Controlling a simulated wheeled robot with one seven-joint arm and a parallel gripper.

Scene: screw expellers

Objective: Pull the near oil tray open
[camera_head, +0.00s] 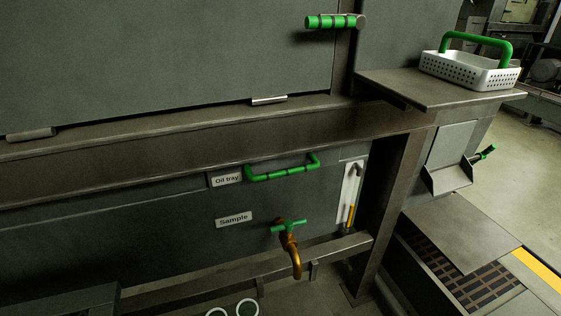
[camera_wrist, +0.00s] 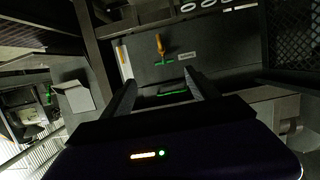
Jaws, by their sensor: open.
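The oil tray's green bar handle (camera_head: 283,172) sits on the dark machine front, right of the white "Oil tray" label (camera_head: 227,179). The tray front looks flush with the panel around it. In the wrist view, which shows the machine upside down, the green handle (camera_wrist: 172,92) appears between the two fingers of my gripper (camera_wrist: 160,77). The fingers are apart and hold nothing. I cannot tell how far the fingertips are from the handle. My gripper is not in the head view.
Below the handle are a "Sample" label (camera_head: 233,219) and a brass tap (camera_head: 291,252) with a green lever. A sight gauge (camera_head: 350,195) stands to the right. A steel ledge (camera_head: 150,143) runs above. A white basket (camera_head: 470,70) sits on a shelf.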

